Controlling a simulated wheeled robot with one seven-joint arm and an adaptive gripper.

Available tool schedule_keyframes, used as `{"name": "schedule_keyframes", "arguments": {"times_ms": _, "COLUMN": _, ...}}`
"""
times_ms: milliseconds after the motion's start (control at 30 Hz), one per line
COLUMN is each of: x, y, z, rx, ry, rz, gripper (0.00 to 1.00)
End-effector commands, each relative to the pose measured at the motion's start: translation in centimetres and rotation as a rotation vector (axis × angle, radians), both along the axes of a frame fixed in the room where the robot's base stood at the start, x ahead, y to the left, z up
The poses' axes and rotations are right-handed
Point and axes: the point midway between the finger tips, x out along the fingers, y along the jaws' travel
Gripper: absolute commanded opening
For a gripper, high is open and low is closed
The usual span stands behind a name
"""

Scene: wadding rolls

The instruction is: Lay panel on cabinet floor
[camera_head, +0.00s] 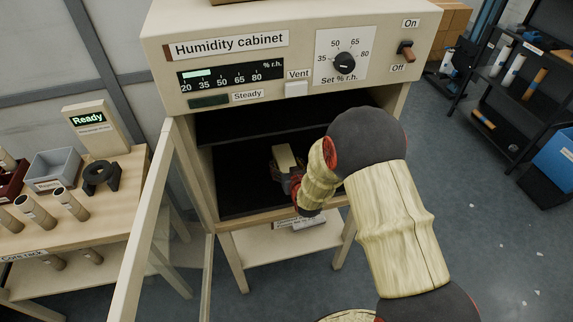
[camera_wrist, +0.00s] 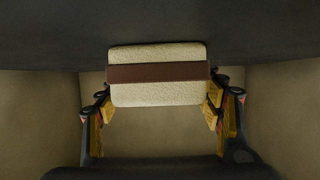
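A small cream panel with a brown band across it (camera_wrist: 158,92) is between the fingers of my gripper (camera_wrist: 160,108) in the wrist view. The yellow finger pads meet its left and right edges, so my gripper looks shut on it. In the head view the panel (camera_head: 284,157) shows as a pale block inside the humidity cabinet (camera_head: 240,58), over the dark cabinet floor (camera_head: 236,190). My gripper (camera_head: 290,178) reaches in through the open front, partly hidden by my arm. Whether the panel touches the floor cannot be told.
The cabinet's glazed door (camera_head: 148,225) stands open at the left. A dark shelf (camera_head: 260,125) crosses the cabinet above my gripper. A table with cardboard rolls, a grey bin (camera_head: 55,170) and a Ready sign (camera_head: 90,120) stands left. A black rack (camera_head: 520,90) stands right.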

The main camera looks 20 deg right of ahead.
Motion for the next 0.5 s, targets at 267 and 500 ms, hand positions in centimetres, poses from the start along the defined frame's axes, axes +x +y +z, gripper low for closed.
{"name": "schedule_keyframes", "arguments": {"times_ms": 267, "x": 0.0, "y": 0.0, "z": 0.01, "rx": 0.0, "ry": 0.0, "rz": 0.0, "gripper": 0.72}}
{"name": "schedule_keyframes", "arguments": {"times_ms": 500, "x": -0.63, "y": 0.0, "z": 0.74, "rx": 0.0, "ry": 0.0, "rz": 0.0, "gripper": 0.72}}
